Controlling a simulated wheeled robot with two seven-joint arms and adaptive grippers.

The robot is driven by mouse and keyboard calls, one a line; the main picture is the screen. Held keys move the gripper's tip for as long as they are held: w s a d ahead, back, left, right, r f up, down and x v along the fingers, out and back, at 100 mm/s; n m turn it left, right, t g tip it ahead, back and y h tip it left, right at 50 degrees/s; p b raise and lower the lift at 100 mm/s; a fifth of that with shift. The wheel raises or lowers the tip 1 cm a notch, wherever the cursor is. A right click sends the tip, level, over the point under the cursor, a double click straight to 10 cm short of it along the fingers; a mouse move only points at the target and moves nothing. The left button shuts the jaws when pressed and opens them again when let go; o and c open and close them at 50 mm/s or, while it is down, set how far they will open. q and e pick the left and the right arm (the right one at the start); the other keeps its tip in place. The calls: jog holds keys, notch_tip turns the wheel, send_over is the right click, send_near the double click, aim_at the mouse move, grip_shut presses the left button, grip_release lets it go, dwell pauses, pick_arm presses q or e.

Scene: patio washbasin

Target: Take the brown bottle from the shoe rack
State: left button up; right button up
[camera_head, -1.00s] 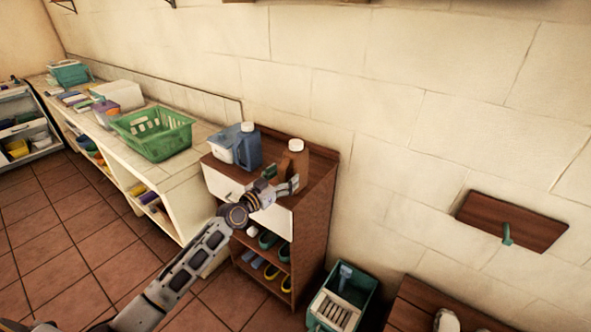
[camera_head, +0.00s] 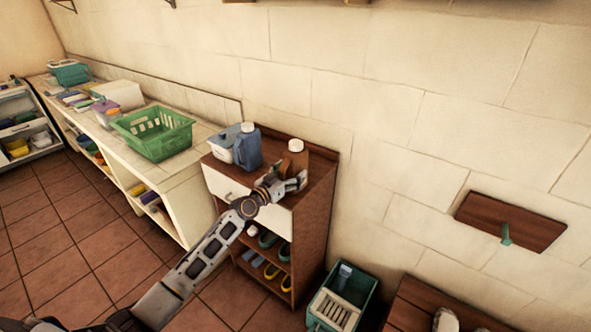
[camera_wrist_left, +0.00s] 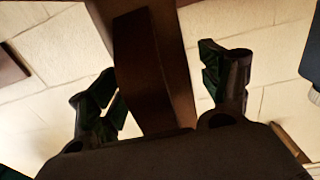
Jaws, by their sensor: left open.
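The brown bottle (camera_head: 297,158) with a white cap stands upright on top of the shoe rack (camera_head: 315,192), partly hidden behind my gripper in the head view. My left gripper (camera_head: 298,178) is in front of the bottle at the rack's top. In the left wrist view the brown bottle (camera_wrist_left: 150,70) fills the space between the two spread fingers of my left gripper (camera_wrist_left: 165,85). Gaps show between each finger and the bottle. Its lower part is hidden by the gripper body. My right gripper is not in view.
A blue jug (camera_head: 247,148) and a white-and-blue container (camera_head: 224,142) stand left of the bottle on the rack. Shoes (camera_head: 268,240) sit on the shelves below. A green basket (camera_head: 153,135) is on the counter at left. A teal bin (camera_head: 342,297) stands right of the rack.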

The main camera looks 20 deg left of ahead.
pick_arm(q)
jog(key=shift+w+d, duration=0.25)
jog(key=shift+w, duration=0.35)
jog(key=shift+c, duration=0.4)
grip_shut()
jog(key=shift+r, duration=0.1)
